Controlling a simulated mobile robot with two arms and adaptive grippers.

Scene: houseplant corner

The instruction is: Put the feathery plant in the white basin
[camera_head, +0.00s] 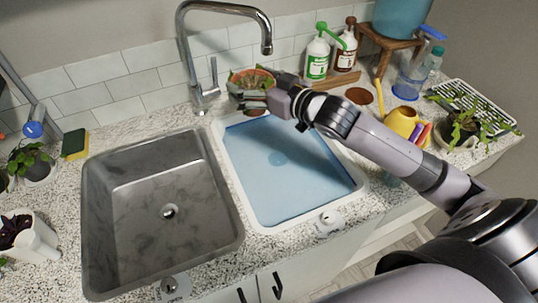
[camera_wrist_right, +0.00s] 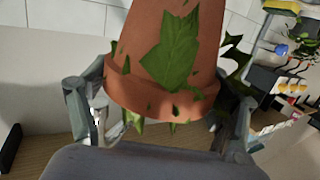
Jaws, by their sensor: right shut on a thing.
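My right gripper (camera_head: 262,97) is shut on a terracotta pot (camera_head: 252,76) with a green leafy plant (camera_head: 243,77), behind the back edge of the white basin. In the right wrist view the pot (camera_wrist_right: 165,65) sits between the two fingers, with jagged green leaves (camera_wrist_right: 172,52) hanging over its side. I cannot tell whether the pot touches the counter. The white basin (camera_head: 350,199) is the right-hand sink, with a white rim and a blue inside that looks filled with water. No plant stands in it. My left gripper is not in view.
A steel sink (camera_head: 165,185) lies left of the basin, with a tall faucet (camera_head: 185,45) behind. Other potted plants stand at left (camera_head: 38,168) and far right (camera_head: 463,128).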

